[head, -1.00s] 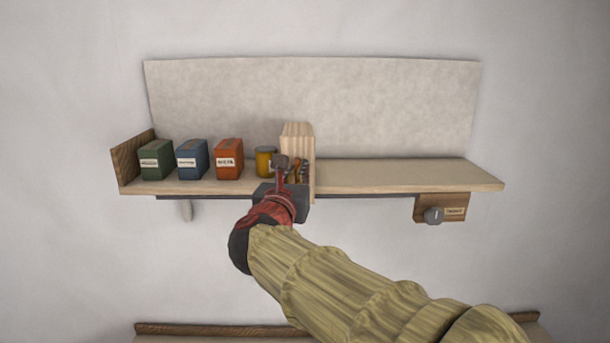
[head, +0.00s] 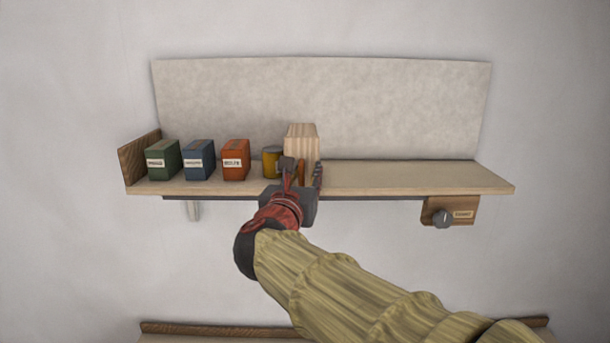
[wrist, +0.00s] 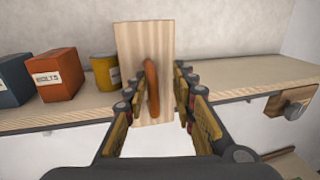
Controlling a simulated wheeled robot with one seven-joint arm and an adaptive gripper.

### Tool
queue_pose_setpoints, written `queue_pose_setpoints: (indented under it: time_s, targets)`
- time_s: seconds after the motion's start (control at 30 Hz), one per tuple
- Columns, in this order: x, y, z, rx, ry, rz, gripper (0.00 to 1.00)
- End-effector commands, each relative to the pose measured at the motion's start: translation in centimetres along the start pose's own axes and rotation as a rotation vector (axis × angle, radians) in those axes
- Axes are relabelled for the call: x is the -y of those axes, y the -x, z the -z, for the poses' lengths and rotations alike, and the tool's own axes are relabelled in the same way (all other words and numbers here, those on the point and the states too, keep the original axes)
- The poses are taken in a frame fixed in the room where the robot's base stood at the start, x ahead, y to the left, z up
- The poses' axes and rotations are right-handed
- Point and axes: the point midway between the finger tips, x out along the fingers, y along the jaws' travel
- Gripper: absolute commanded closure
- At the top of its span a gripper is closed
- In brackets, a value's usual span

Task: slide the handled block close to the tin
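The handled block (head: 302,143) is a tall pale wooden block standing upright on the shelf, with an upright orange handle on its front. It also shows in the wrist view (wrist: 133,60), with the handle (wrist: 152,90) facing me. The yellow tin (head: 271,161) stands just left of the block. In the wrist view the tin (wrist: 104,72) is partly hidden behind the block's left edge; I cannot tell whether they touch. My gripper (head: 302,170) is open at the block's front. Its fingers (wrist: 157,87) stand apart on either side of the handle, with visible space around it.
The shelf (head: 410,177) is clear to the right of the block. Orange (head: 236,160), blue (head: 198,160) and green (head: 163,160) boxes stand left of the tin, beside a brown end board (head: 138,158). A knob on a labelled wooden plate (head: 463,213) hangs below the shelf's right part.

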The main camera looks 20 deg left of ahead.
Motion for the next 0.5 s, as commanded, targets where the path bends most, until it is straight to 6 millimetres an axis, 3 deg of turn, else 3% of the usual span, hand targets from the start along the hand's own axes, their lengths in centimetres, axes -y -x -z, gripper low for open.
queue_pose_setpoints:
  time_s: [0.03, 0.5]
  targets:
    - [0.0, 1.1, -1.1, 0.014, -0.009, -0.005, 0.74]
    - [-0.3, 9.5, 0.1, -0.002, 0.0, -0.007, 0.74]
